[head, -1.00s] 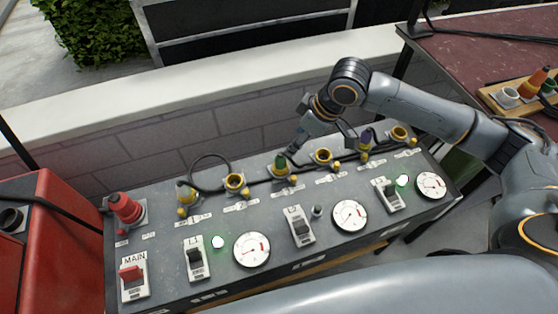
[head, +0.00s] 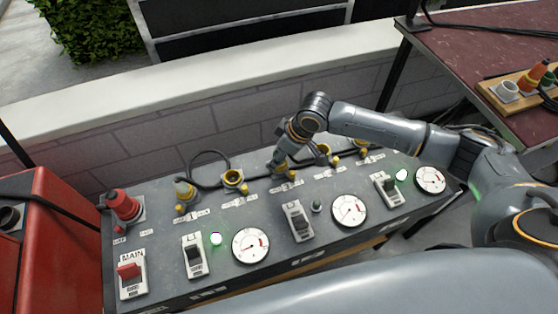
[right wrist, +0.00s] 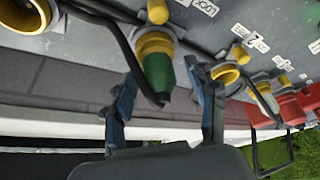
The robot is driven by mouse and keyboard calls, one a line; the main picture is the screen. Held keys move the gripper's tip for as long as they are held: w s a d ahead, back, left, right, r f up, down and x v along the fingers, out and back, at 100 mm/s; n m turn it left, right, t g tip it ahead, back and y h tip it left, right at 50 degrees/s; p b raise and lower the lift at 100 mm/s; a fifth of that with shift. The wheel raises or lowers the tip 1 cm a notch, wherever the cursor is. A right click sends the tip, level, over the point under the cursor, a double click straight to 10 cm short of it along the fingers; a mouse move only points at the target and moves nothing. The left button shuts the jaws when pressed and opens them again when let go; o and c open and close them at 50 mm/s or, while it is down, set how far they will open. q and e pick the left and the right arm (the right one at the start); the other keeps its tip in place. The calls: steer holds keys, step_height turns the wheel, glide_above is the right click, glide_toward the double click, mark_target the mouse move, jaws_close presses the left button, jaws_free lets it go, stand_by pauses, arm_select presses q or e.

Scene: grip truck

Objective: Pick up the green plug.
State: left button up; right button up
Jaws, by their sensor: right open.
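The green plug (right wrist: 157,72) sits in a yellow socket (right wrist: 155,42) on the grey panel in the right wrist view, its tapered end and a black cable toward me. My right gripper (right wrist: 163,78) is open, with one blue-grey finger on each side of the plug. Gaps show between the fingers and the plug. In the head view my right gripper (head: 281,164) is over that socket at the panel's back row and hides the plug. My left gripper is not in view.
The panel (head: 275,220) also holds an open yellow socket (head: 233,178), a red plug (head: 123,204), switches and gauges. Black cables run along the back row. A red box (head: 50,240) stands at left. A wooden rack (head: 495,99) sits on a table at right.

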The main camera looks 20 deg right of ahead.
jaws_close()
steer(key=shift+r, duration=0.1)
